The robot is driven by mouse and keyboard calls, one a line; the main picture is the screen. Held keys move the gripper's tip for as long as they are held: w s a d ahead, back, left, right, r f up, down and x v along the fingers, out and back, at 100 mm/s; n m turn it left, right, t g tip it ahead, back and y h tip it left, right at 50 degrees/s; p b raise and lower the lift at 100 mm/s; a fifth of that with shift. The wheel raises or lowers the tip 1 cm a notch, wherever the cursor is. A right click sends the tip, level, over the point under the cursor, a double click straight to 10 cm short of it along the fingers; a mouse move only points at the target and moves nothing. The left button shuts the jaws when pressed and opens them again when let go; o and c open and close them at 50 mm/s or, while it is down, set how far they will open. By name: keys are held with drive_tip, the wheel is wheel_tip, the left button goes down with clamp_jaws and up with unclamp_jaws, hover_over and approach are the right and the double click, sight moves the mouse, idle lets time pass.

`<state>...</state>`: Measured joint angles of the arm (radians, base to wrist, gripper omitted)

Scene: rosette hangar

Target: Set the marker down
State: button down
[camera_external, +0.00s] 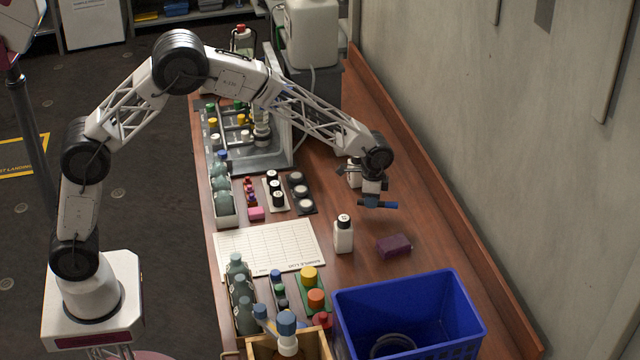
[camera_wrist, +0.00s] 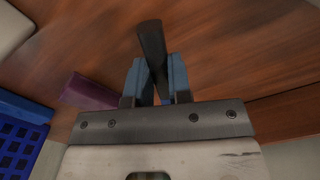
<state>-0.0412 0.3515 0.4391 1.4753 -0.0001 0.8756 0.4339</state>
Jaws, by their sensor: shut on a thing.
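My gripper (camera_external: 378,203) is above the right side of the wooden table, shut on a dark marker. In the wrist view the marker (camera_wrist: 152,45) is a dark cylinder between the two blue fingers (camera_wrist: 154,82), sticking out past their tips. The gripper and marker appear to be above the table surface, though the height is hard to judge.
A purple block (camera_external: 394,246) lies below the gripper, and a white bottle (camera_external: 343,236) stands to its left. A blue crate (camera_external: 462,312) is at the front. A sample log sheet (camera_external: 268,250) lies left. Bare wood surrounds the block. A wall runs along the right.

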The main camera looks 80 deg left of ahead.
sight(369, 213)
drive_tip(key=shift+w, duration=0.1)
idle(0.3)
drive_tip(key=shift+f, duration=1.75)
drive_tip(key=shift+f, duration=0.15)
drive_tip(key=c, duration=1.1)
unclamp_jaws()
drive_tip(key=shift+o, duration=0.2)
wheel_tip(369, 213, up, 12)
drive_tip(key=shift+f, duration=0.1)
drive_tip(key=shift+r, duration=0.25)
